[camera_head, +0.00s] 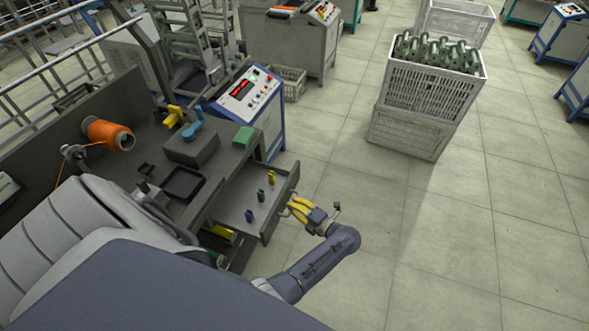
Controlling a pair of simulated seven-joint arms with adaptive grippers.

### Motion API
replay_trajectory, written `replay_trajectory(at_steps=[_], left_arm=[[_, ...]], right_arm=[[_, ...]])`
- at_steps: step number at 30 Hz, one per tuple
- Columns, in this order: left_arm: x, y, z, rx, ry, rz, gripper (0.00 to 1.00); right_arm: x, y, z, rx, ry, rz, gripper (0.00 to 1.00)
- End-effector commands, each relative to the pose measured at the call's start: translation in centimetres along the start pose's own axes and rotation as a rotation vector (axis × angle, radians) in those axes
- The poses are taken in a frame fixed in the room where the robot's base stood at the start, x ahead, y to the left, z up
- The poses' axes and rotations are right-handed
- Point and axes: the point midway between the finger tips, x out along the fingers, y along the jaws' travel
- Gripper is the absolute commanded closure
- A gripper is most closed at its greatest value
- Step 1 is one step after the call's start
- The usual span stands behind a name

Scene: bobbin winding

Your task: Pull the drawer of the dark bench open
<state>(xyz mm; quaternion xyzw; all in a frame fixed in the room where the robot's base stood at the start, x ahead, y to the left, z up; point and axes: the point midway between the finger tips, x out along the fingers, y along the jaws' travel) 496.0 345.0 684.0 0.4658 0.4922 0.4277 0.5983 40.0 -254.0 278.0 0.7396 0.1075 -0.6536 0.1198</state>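The dark bench (228,160) stands at the left with its drawer (230,201) pulled out, showing the inside. Small blue and yellow pieces (272,177) stand in the drawer. The fingertips point at the front and sit close together. The handle is hidden at this size, so I cannot tell whether the fingers hold it.
On the bench are an orange spool (108,134), a dark block (191,149), a green piece (243,137) and a dark tray (183,184). A control cabinet (268,120) stands behind the drawer. Stacked crates (425,100) of green bobbins stand beyond. The floor right of the drawer is clear.

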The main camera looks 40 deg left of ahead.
Motion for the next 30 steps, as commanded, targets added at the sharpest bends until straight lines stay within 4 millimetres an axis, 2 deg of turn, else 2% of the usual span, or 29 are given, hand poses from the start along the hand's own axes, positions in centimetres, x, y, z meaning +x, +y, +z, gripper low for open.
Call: replay_trajectory(at_steps=[9, 10, 16, 25, 30], left_arm=[[0.0, 0.1, 0.2, 0.001, -0.003, 0.0, 1.0], [0.0, 0.1, 0.2, 0.001, -0.003, 0.0, 0.9], [0.0, 0.1, 0.1, 0.0, -0.002, 0.0, 0.68], [-0.2, 0.0, 0.1, 0.0, -0.001, 0.0, 0.68], [-1.6, 0.0, 0.1, 0.0, -0.001, -0.002, 0.68]], right_arm=[[0.0, 0.4, -0.1, -0.001, 0.002, 0.004, 0.56], [0.0, 0.4, -0.1, -0.001, 0.002, 0.004, 0.56], [0.0, 0.5, -0.1, -0.002, 0.002, 0.005, 0.56], [0.0, 0.4, 0.1, -0.001, 0.0, 0.004, 0.56], [0.0, 0.3, 0.0, -0.001, 0.0, 0.003, 0.56]])
